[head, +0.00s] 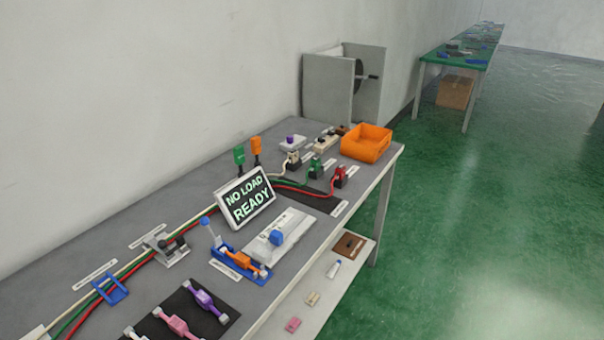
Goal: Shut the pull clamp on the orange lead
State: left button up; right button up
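A blue clamp base (228,256) sits on the grey workbench, in the middle of the head view. A lever with a blue knob (205,221) stands up at its left end, tilted to the left. An orange lead (238,259) lies along the blue base, with a pale end piece at its right. Whether the clamp grips the lead is too small to tell. Neither of my grippers shows in the head view.
A "NO LOAD READY" display (245,199) stands behind the clamp. A grey plate with a blue knob (277,238) is close at its right. A metal clamp (165,249) and blue frame (111,289) hold cables at left. An orange bin (366,144) stands at the far end.

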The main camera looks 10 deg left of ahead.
aim_at(205, 221)
jog(key=i+l, duration=1.55)
jog(key=i, duration=0.2)
jog(key=u, duration=3)
